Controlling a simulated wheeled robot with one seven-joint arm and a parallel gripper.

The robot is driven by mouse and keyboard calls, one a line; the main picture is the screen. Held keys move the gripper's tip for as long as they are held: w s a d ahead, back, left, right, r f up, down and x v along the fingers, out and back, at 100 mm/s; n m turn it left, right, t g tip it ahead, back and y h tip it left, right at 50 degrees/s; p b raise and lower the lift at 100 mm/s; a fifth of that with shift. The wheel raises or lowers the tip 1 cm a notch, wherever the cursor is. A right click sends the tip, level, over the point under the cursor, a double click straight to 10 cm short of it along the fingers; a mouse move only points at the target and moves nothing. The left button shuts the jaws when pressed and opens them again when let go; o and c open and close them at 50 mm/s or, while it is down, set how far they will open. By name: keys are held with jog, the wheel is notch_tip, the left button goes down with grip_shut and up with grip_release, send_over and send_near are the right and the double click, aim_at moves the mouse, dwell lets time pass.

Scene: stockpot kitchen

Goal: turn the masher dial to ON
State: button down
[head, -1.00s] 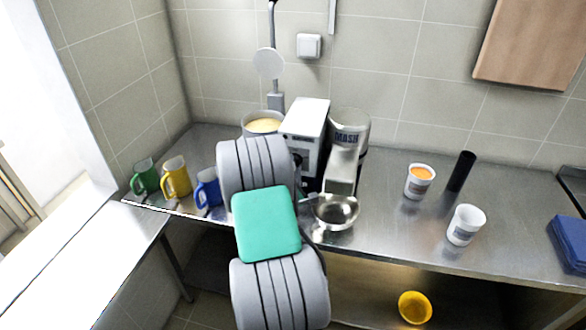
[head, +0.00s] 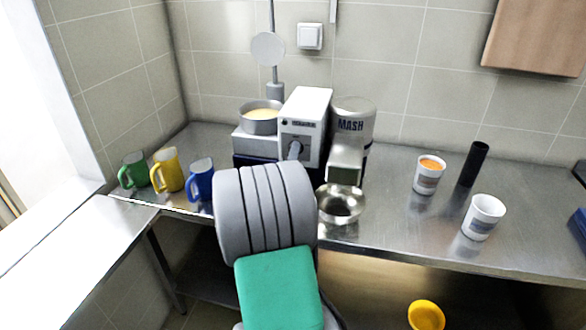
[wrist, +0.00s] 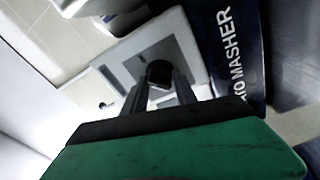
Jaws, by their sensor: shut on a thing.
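The masher (head: 308,104) is a white box on the steel counter, with a MASH canister (head: 354,124) at its right. Its front carries a grey dial panel (head: 289,143); the dial shows only partly there, above my arm. In the wrist view, my gripper (wrist: 160,82) faces the square panel (wrist: 188,58) at a tilt. Its two dark fingers are closed on the dark, round dial (wrist: 159,73). The fingers hide much of the dial, and I cannot read which mark it points to. My arm hides the gripper in the head view.
A metal bowl (head: 341,203) stands beside my arm, below the masher's spout. A pot (head: 261,121) stands left of the masher. Green, yellow and blue mugs (head: 201,182) line the left. White cups (head: 484,217) and a black cylinder (head: 472,165) stand right.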

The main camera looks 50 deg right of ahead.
jog(key=shift+f+m+g+b, duration=0.2)
jog(key=shift+m+g+b, duration=0.1)
jog(key=shift+m+b, duration=2.35)
jog(key=shift+n+b, duration=0.35)
jog(key=c, duration=1)
grip_release()
jog(key=shift+r+h, duration=0.1)
jog(key=shift+h, duration=0.2)
jog(key=shift+a, duration=0.1)
jog(key=b+v, duration=0.1)
jog(key=v, duration=0.6)
jog(key=shift+s+a, duration=0.15)
jog(key=shift+a, duration=0.15)
